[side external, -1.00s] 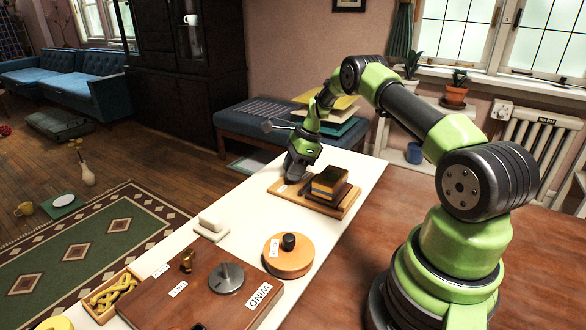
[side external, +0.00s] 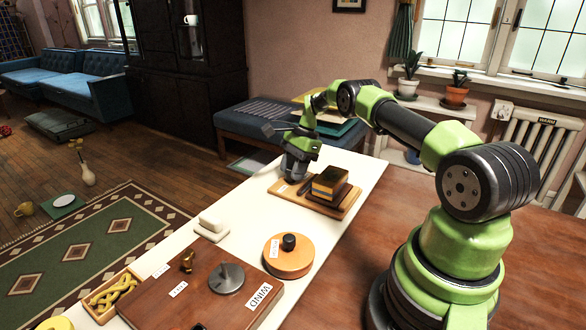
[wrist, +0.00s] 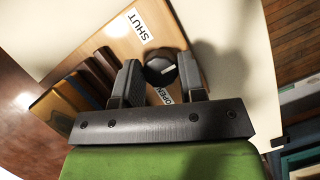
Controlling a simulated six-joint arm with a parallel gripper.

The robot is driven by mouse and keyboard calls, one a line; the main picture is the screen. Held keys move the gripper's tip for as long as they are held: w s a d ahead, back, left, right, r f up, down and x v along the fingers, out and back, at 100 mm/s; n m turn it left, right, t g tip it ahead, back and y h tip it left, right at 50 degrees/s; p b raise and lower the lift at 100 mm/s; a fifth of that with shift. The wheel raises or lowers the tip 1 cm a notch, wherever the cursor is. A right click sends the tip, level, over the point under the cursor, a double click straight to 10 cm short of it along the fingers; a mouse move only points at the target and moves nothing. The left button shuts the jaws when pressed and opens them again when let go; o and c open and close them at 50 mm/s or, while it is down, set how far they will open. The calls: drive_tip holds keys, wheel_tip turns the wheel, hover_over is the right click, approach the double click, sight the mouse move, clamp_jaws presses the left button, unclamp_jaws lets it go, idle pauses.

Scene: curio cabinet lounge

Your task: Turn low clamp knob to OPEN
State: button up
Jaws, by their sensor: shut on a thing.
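The low clamp knob (wrist: 159,66) is a round dark knob with a white pointer mark on a light wooden board (wrist: 118,48). In the wrist view a SHUT label (wrist: 138,24) lies above it and a partly hidden OPEN label (wrist: 164,95) lies below it. The mark points roughly to the right in that view, at neither label. My gripper (wrist: 160,64) is shut on the knob, one finger on each side. In the side view my gripper (side external: 294,175) is down at the board's far left end and hides the knob.
A book-like block (side external: 330,183) stands on the same board, close beside my gripper. A round wooden piece with a black knob (side external: 288,262), a white block (side external: 211,226) and a brown panel with a grey dial (side external: 227,278) stand nearer on the white table.

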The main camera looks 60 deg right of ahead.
drive_tip(key=o, duration=0.9)
drive_tip(key=v, duration=1)
